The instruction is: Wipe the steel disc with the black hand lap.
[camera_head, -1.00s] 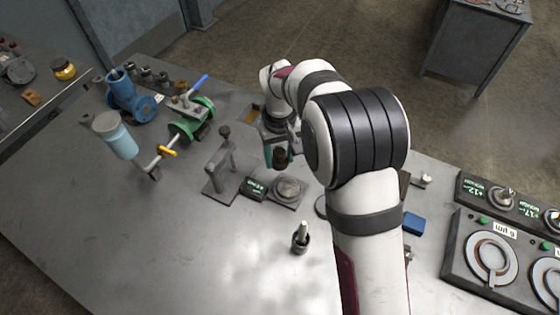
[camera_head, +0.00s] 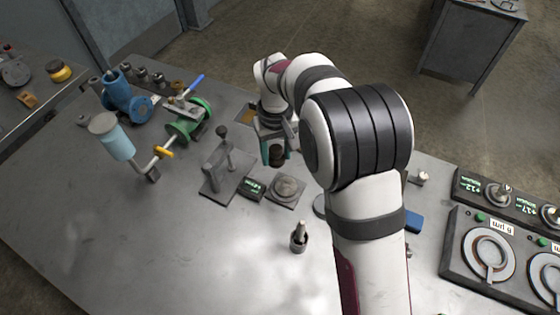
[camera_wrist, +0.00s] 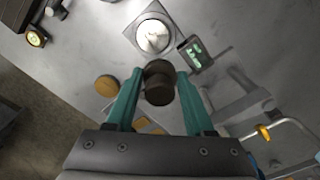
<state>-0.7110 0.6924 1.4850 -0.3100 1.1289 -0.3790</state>
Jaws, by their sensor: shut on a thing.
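The steel disc (camera_head: 286,187) lies on a square plate on the bench; in the wrist view it is a bright round face (camera_wrist: 153,36) beyond the fingertips. My gripper (camera_head: 273,150) is shut on the black hand lap (camera_head: 277,156). In the wrist view the lap (camera_wrist: 158,88) sits between the teal fingers (camera_wrist: 157,82), its round end showing. The lap appears apart from the disc, on its far side in the head view. The lap's working face is hidden.
A small green-lit display (camera_head: 252,188) stands beside the disc, with a dark stand (camera_head: 217,172) to its left. A small upright bottle-like part (camera_head: 299,238) stands in front. A green valve (camera_head: 186,124) is further left. The front left bench is clear.

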